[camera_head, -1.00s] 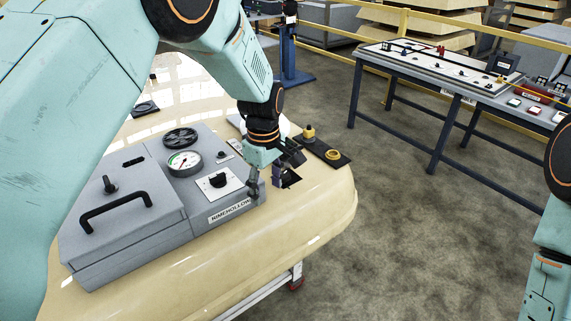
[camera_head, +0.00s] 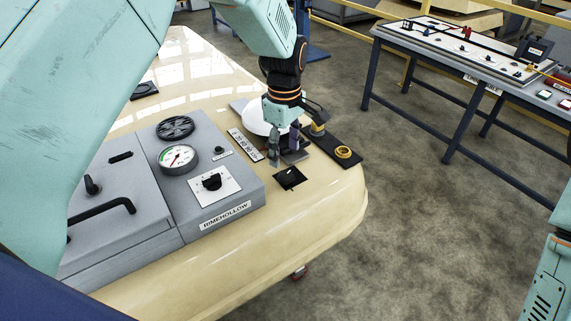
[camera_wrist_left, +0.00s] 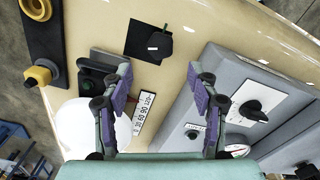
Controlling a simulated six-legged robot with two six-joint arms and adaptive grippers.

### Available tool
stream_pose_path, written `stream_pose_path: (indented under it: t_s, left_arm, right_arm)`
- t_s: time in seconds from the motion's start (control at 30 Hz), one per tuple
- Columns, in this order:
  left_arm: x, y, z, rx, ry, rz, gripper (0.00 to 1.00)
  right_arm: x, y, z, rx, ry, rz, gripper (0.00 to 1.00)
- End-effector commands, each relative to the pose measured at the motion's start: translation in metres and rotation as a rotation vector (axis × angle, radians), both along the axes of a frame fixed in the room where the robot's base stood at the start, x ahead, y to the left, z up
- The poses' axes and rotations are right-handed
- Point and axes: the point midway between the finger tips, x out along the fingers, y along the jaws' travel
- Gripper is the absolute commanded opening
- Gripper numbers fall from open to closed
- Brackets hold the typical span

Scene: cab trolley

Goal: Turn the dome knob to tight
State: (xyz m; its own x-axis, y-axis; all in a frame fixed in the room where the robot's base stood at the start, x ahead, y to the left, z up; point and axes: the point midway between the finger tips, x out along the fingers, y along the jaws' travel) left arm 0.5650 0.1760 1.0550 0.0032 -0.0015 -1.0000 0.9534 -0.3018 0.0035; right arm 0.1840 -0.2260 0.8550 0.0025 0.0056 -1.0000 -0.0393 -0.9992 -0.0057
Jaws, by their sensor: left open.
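A small black knob with a white mark (camera_wrist_left: 158,42) sits on a square black plate (camera_wrist_left: 135,38) on the cream top. The plate also shows in the head view (camera_head: 290,179). A large white dome (camera_wrist_left: 92,128) stands at lower left in the wrist view, and partly behind my gripper in the head view (camera_head: 258,118). I cannot tell which is the dome knob, and I read no "tight" label. My left gripper (camera_head: 283,156) is open and empty, pointing down just behind the black plate. Its fingers (camera_wrist_left: 162,88) are spread, apart from the knob. My right gripper is out of frame.
A grey console (camera_head: 215,185) with gauge (camera_head: 178,158), pointer knob (camera_head: 211,182) and handwheel stands left of the gripper. A number strip (camera_head: 245,145) lies beside it. A dark plate with yellow parts (camera_head: 343,152) lies right. The front cream top is clear.

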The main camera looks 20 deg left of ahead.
Motion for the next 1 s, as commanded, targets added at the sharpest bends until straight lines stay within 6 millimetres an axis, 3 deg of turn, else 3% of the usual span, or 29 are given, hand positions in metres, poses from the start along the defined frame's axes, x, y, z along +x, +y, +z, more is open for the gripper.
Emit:
stream_pose_path:
  t_s: [0.2,0.4,0.77,1.0]
  left_arm:
    - [-0.004,0.0,-0.036,0.0,0.004,0.0,0.59]
    - [-0.002,0.001,-0.058,-0.001,0.001,0.0,0.59]
    - [0.002,0.001,-0.064,0.0,0.0,-0.001,0.59]
    - [0.003,0.001,-0.064,0.0,0.001,0.0,0.4]
  right_arm:
    - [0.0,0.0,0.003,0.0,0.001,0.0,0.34]
    - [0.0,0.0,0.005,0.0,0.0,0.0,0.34]
    - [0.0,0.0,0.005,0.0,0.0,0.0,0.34]
    - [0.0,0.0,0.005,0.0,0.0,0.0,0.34]
